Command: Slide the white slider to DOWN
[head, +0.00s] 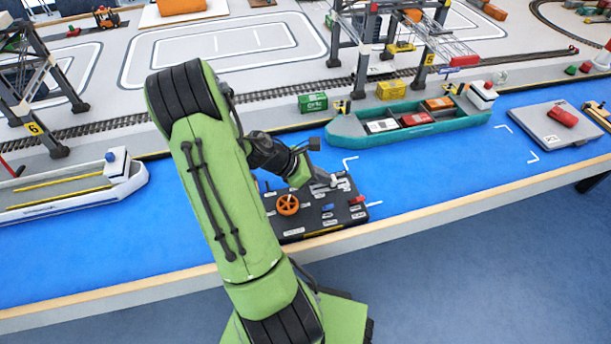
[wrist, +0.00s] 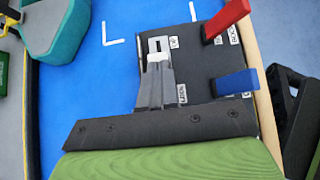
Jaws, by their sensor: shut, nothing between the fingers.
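The black control panel (head: 345,217) lies on the blue table near its front edge; it also fills the right of the wrist view (wrist: 205,60). The white slider (wrist: 158,56) shows in the wrist view right at my fingertips, beside a small white label at the panel's top left. My gripper (wrist: 156,70) is shut with nothing between its fingers, and its tips overlap the slider's near side. I cannot tell whether they touch it. In the head view my gripper (head: 328,181) is low over the panel's far side, and the slider is hard to make out there.
A red lever (wrist: 227,20) and a blue lever (wrist: 236,83) stand on the panel to the right of my fingers. An orange wheel (head: 288,204) is on the panel's left. A teal ship (head: 350,130) lies behind the panel.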

